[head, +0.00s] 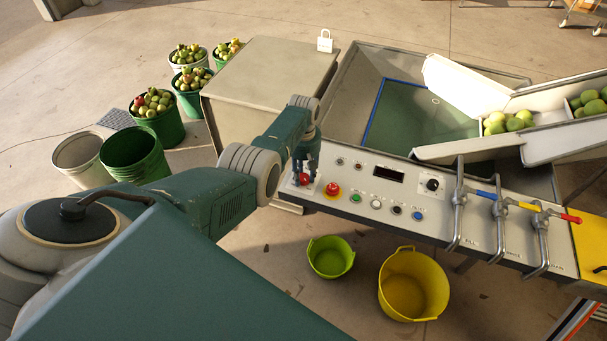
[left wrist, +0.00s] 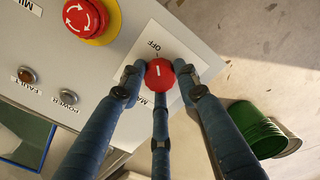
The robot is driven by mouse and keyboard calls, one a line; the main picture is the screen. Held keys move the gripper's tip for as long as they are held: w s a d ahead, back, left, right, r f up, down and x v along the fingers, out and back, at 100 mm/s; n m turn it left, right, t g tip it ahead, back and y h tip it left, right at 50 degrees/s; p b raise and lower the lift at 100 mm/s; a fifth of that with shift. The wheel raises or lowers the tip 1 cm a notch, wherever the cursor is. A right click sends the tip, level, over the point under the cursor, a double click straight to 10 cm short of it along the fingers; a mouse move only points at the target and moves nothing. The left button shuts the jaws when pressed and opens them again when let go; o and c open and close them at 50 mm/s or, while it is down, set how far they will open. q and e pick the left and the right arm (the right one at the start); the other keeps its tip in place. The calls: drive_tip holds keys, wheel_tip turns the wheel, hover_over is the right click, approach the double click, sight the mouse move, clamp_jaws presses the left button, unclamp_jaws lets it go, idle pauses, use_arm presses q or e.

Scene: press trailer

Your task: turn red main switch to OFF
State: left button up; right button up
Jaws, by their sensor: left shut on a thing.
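The red main switch (head: 304,179) is a round knob on a white plate at the left end of the sloped control panel (head: 347,203). In the left wrist view the knob (left wrist: 160,73) shows a white mark running nearly up and down the picture. The printed word OFF lies just above the knob there; part of the other lettering is hidden by a finger. My left gripper (head: 304,170) is shut on the knob, with its blue fingers around it. My right gripper is not in view.
A red mushroom button on a yellow ring (head: 332,190) sits close beside the switch. Small buttons and lamps and several levers (head: 500,209) follow to the right. A grey cabinet (head: 268,75) stands behind the arm. Green (head: 331,257) and yellow (head: 413,285) tubs stand on the floor below.

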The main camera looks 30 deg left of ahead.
sight(304, 177)
use_arm(q)
drive_tip(key=shift+w+r, duration=0.1)
drive_tip(key=o, duration=1.2)
wheel_tip(304, 177, up, 12)
drive_tip(key=shift+f, duration=0.1)
